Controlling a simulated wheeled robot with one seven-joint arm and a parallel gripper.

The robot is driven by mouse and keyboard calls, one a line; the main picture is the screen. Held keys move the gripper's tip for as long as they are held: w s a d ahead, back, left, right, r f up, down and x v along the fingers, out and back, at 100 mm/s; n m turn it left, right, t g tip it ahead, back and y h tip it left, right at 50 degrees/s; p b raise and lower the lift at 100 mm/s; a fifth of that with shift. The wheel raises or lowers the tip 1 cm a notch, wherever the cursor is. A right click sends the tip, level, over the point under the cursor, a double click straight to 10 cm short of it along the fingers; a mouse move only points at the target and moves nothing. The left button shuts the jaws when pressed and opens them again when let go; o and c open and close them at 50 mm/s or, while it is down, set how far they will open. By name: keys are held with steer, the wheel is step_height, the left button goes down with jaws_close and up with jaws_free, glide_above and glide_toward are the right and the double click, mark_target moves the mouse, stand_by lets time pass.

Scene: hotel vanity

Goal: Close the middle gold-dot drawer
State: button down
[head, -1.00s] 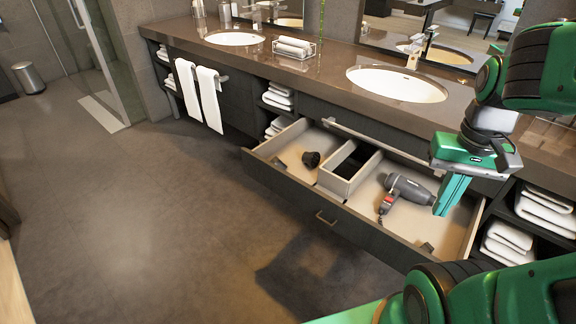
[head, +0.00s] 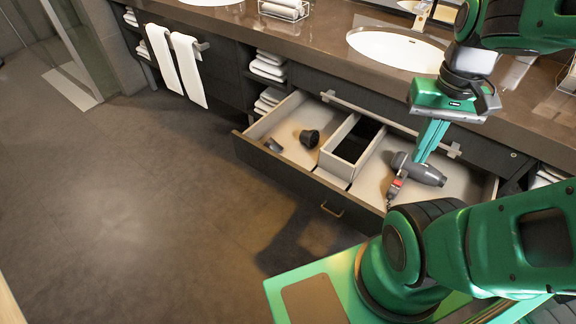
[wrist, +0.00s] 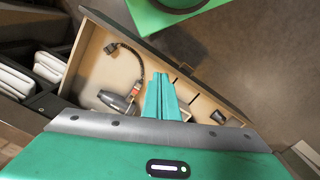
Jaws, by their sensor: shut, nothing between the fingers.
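The open drawer (head: 245,139) sticks out from the dark vanity under the counter. Its front has a small brass-coloured handle (head: 331,208). Inside are a grey hair dryer (head: 425,173), a dark round attachment (head: 309,138) and a divider box (head: 345,150). The drawer and dryer (wrist: 118,101) also show in the wrist view. My gripper (head: 424,160) is shut and empty, pointing down over the drawer's right part, by the dryer in the picture. In the wrist view its fingers (wrist: 161,80) are together. I cannot tell whether they touch anything. I cannot make out a gold dot.
A bar handle (head: 390,124) runs along the panel above the drawer. White towels (head: 188,66) hang at the left, and folded towels (head: 268,66) fill side shelves. The floor (head: 130,200) in front is clear. The stone counter (head: 310,45) overhangs behind the drawer.

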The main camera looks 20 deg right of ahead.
steer(key=w+a+f+n+h, duration=0.1)
steer(key=w+a+f+n, duration=0.3)
steer(key=w+n, duration=0.4)
steer(key=w+a+f+n+h, duration=0.1)
steer(key=w+a+f+n, duration=0.3)
steer(key=w+n, duration=0.5)
steer(key=n+t, duration=0.2)
steer(key=n, duration=1.2)
glide_toward(289, 167)
steer(key=s+a+r, duration=0.3)
steer(key=s+a, duration=0.1)
steer(key=s, duration=0.1)
steer(key=shift+h, duration=0.3)
steer(key=shift+w+d+f, duration=0.7)
steer(key=shift+d+f, duration=0.1)
steer(key=shift+f, duration=0.8)
steer(key=shift+w+d+f, duration=0.7)
steer(key=shift+d+f, duration=0.1)
steer(key=shift+f, duration=0.8)
steer(key=shift+w+d+f, duration=0.7)
steer(key=shift+d+f, duration=0.1)
steer(key=shift+f, duration=0.8)
